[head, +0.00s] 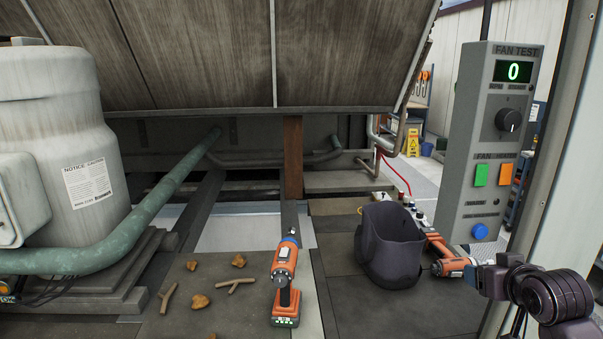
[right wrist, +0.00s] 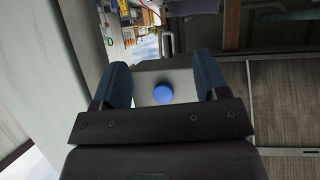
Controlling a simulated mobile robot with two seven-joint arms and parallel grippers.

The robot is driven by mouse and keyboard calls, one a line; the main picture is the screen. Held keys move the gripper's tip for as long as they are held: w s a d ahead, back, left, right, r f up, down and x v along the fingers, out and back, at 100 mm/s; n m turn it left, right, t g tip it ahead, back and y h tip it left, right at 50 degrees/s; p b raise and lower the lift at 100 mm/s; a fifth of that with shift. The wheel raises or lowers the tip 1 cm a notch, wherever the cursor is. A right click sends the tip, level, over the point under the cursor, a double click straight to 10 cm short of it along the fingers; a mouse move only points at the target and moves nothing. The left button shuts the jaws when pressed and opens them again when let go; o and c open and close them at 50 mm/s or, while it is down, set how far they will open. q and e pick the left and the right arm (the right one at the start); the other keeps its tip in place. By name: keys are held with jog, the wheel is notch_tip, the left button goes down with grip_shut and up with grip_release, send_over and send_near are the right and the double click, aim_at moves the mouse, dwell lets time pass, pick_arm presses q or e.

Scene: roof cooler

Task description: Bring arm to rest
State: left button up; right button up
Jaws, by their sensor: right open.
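My right gripper (right wrist: 163,75) is open and empty in the right wrist view. Its two dark blue fingers are spread on either side of a round blue button (right wrist: 162,94), with a gap to each side. The same blue button (head: 480,232) sits at the bottom of the grey fan test box (head: 497,140) in the head view. My right arm comes in at the lower right of the head view, below the box. Whether the gripper touches the box cannot be told. My left gripper is in neither view.
An orange drill (head: 285,280) stands upright on the deck. A dark open bag (head: 390,245) stands right of it, beside another orange tool (head: 455,267). Several leaves and twigs (head: 200,301) lie at the left. A tilted panel (head: 230,50) hangs above; a grey tank (head: 60,150) is left.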

jog(key=s+a+f, duration=0.1)
jog(key=s+f, duration=0.2)
jog(key=f, duration=0.4)
jog(key=s+a+f, duration=0.1)
jog(key=s+f, duration=0.2)
jog(key=f, duration=0.4)
jog(key=s+a+f, duration=0.3)
jog(key=s+f, duration=0.5)
jog(key=s, duration=0.1)
jog(key=s+a+f+n, duration=0.1)
jog(key=s+a+f, duration=0.3)
jog(key=s+f, duration=0.5)
jog(key=shift+s+g+b, duration=0.35)
jog(key=shift+g, duration=0.05)
jog(key=shift+a, duration=0.1)
dwell(1.0)
